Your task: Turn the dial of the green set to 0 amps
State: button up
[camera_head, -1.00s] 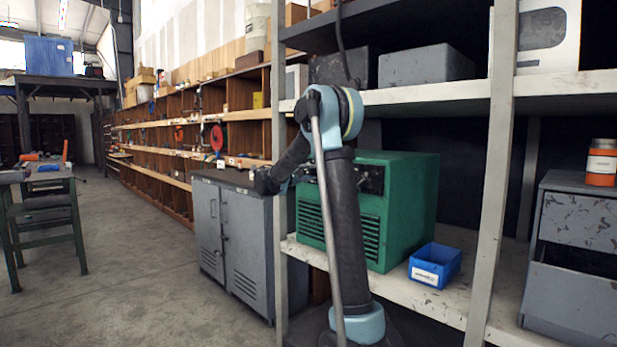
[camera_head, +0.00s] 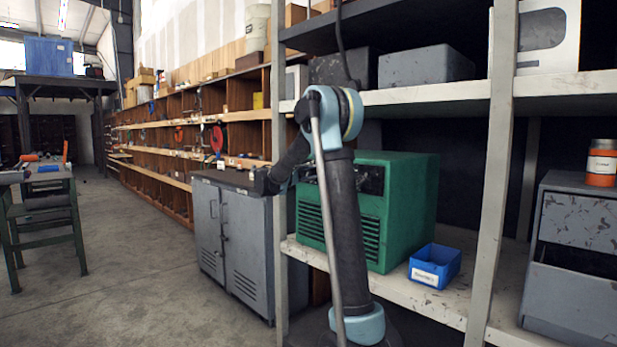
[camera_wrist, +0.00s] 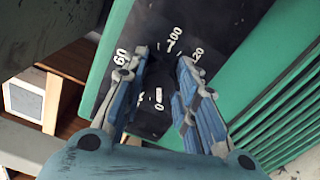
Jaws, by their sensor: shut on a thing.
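The green set (camera_head: 408,205) stands on the shelf in the head view, with louvres low on its front and a dark panel above, partly behind my arm. In the wrist view its dark panel (camera_wrist: 225,28) has white figures around a dark dial (camera_wrist: 161,78). My gripper (camera_wrist: 163,60) has its two blue-grey fingers on either side of the dial and is shut on it. The dial's pointer cannot be made out, so its setting cannot be read. In the head view the fingers are too small and dark to make out.
A blue bin (camera_head: 435,266) sits on the shelf right of the set. A grey cabinet (camera_head: 235,245) is to the left.

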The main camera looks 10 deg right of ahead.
jog(key=o, duration=1)
jog(key=shift+w+f, duration=0.15)
jog(key=shift+f, duration=0.05)
jog(key=shift+o, duration=0.2)
jog(key=shift+r, duration=0.1)
jog(key=v, duration=1.2)
